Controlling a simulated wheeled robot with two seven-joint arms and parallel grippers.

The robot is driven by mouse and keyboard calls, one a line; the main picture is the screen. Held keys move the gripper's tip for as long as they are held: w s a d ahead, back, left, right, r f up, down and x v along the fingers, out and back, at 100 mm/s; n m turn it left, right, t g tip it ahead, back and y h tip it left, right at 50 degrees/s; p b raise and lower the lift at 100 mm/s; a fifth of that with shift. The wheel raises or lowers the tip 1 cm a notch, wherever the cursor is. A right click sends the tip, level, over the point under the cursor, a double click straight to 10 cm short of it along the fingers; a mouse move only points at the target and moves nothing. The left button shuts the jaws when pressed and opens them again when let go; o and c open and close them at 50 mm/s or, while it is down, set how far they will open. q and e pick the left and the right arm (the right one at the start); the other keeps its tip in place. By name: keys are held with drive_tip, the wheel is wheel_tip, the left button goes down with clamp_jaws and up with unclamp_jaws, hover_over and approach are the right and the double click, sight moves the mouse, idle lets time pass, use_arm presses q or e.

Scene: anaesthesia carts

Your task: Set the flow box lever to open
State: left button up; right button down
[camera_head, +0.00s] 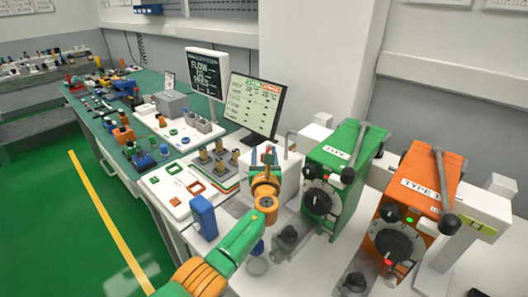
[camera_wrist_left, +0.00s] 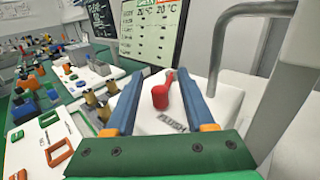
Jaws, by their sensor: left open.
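A white box (camera_wrist_left: 215,100) stands below the monitor, with a red lever (camera_wrist_left: 161,96) on its top and a dark printed label beside it. In the head view the box (camera_head: 288,178) is partly hidden by my left gripper (camera_head: 269,156). In the left wrist view my left gripper (camera_wrist_left: 160,78) is open, with one blue finger on each side of the red lever. The lever appears between the fingers with gaps on both sides; I cannot tell whether it is at their depth. My right gripper is not in view.
A bent grey metal tube (camera_wrist_left: 245,25) rises close to the right of my fingers. A monitor (camera_head: 252,105) stands behind the box. A green unit (camera_head: 338,170) and an orange unit (camera_head: 420,200) stand to the right. A blue block (camera_head: 203,217) stands to the left.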

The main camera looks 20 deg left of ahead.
use_arm(q)
wheel_tip(320, 180, up, 4)
drive_tip(key=p, duration=0.3)
drive_tip(key=shift+s+d+r, duration=0.1)
drive_tip(key=shift+r, duration=0.1)
drive_tip(key=s+d+r+p, duration=0.3)
drive_tip(key=s+r+p, duration=0.2)
drive_tip(key=s, duration=0.8)
wheel_tip(320, 180, up, 3)
drive_tip(key=shift+s+d+r+p, duration=0.1)
drive_tip(key=shift+s+d+p, duration=0.1)
drive_tip(key=shift+p, duration=0.2)
